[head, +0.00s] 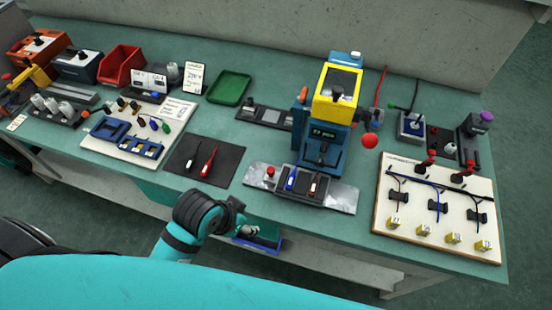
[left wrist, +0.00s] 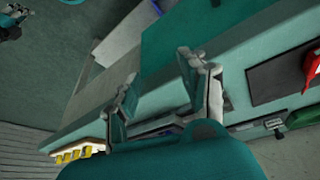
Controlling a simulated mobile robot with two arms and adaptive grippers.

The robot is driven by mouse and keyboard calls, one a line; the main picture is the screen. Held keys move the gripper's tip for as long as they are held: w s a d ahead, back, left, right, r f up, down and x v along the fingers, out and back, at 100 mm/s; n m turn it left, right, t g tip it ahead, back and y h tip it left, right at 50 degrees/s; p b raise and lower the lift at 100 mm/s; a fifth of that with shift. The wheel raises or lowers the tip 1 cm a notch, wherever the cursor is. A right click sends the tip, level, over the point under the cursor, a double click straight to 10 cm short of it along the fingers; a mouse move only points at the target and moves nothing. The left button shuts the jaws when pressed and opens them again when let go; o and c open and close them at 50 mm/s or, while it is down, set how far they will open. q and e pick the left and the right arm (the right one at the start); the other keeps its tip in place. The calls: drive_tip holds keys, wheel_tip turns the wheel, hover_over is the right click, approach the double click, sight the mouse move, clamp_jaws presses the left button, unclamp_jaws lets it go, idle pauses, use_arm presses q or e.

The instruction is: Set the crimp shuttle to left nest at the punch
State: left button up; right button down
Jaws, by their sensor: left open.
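The punch (head: 322,138) is a blue press with a yellow-framed head, standing at the middle of the bench. The crimp shuttle (head: 300,184) appears to be the dark block on the metal plate (head: 343,198) in front of it. A blue-and-white piece and a red-and-white piece lie on it, side by side. A red knob (head: 270,171) stands at the plate's left end. I cannot tell which nest the shuttle is set to. My left gripper (head: 240,217) is open at the bench's front edge, left of and nearer than the shuttle. Its fingers (left wrist: 165,85) show empty in the left wrist view.
A black mat (head: 190,172) with a red-handled tool (head: 208,161) lies left of the plate. A wiring board (head: 395,233) is at the right. A blue-green tray (head: 260,239) sits below the front edge near my gripper.

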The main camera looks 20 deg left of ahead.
use_arm(q)
drive_tip(key=w+d+r+m, duration=0.1)
drive_tip(key=d, duration=0.1)
drive_tip(key=w+d+r+m+h, duration=0.1)
drive_tip(key=w+d+r+m, duration=0.1)
drive_tip(key=w+d+r+m+h, duration=0.1)
drive_tip(key=w+d+m, duration=0.1)
drive_tip(key=shift+w+d+r, duration=0.15)
drive_tip(key=shift+w+d, duration=0.1)
drive_tip(key=shift+d, duration=0.1)
drive_tip(key=w+d+r+m, duration=0.1)
drive_tip(key=r+m, duration=0.1)
drive_tip(key=w+d+r+m+g, duration=0.1)
drive_tip(key=m, duration=0.2)
drive_tip(key=w+d+r+m, duration=0.2)
drive_tip(key=shift+r+g, duration=0.3)
wheel_tip(320, 180, up, 4)
drive_tip(key=w+a+m+g+y, duration=0.1)
drive_tip(key=w+m, duration=0.2)
drive_tip(key=m, duration=0.2)
drive_tip(key=m+g+y, duration=0.1)
drive_tip(key=m+y, duration=0.2)
drive_tip(key=m, duration=0.1)
approach(271, 170)
wheel_tip(271, 170, down, 9)
drive_tip(key=shift+w+p, duration=0.1)
drive_tip(key=shift+p, duration=0.7)
drive_tip(key=shift+c, duration=0.2)
clamp_jaws()
